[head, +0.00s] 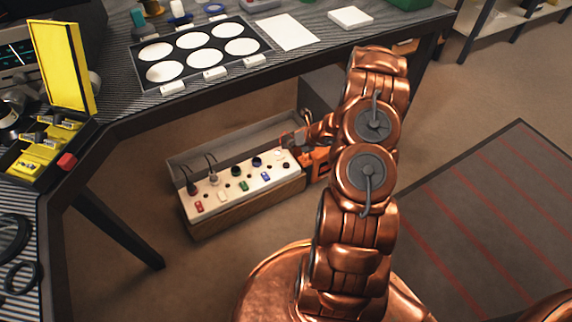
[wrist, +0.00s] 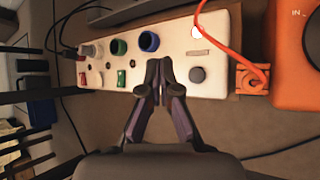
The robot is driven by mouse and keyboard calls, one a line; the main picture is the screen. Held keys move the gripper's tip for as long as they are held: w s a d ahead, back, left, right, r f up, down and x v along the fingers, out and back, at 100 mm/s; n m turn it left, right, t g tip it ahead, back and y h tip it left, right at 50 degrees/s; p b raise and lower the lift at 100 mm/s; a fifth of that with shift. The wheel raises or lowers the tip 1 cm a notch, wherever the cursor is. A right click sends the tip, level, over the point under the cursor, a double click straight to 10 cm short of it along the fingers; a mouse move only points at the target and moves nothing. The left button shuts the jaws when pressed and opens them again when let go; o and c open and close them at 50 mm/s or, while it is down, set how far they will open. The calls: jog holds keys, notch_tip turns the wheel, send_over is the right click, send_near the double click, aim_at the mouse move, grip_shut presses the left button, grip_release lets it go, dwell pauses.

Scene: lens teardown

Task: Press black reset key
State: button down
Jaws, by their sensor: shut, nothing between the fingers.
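The white-topped control panel (head: 232,178) sits low under the desk, with coloured rockers and round knobs. It fills the upper part of the wrist view (wrist: 178,47). A dark round button (wrist: 196,75) lies near the panel's right end; it shows as a small dark dot in the head view (head: 285,165). No lettering is readable, so I cannot tell for sure that it is the reset key. My gripper (wrist: 159,68) is shut and empty, its fingertips over the panel's front part, left of this button. I cannot tell whether they touch the panel.
An orange cable (wrist: 214,38) loops across the panel's right end to an orange box (wrist: 296,55). The desk (head: 300,65) overhangs behind. A desk leg (head: 118,232) stands at left.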

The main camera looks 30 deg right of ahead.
jog(key=b, duration=0.5)
send_over(288, 165)
notch_tip(288, 165, down, 6)
jog(key=shift+w+r, duration=0.1)
jog(key=shift+f, duration=1.45)
jog(key=shift+f+p, duration=0.35)
jog(key=shift+f, duration=0.45)
dwell(0.8)
jog(key=shift+r, duration=0.15)
jog(key=shift+r+p, duration=0.7)
jog(key=shift+r, duration=0.05)
jog(key=shift+r, duration=0.1)
jog(key=shift+r+p, duration=1.8)
jog(key=shift+r, duration=0.55)
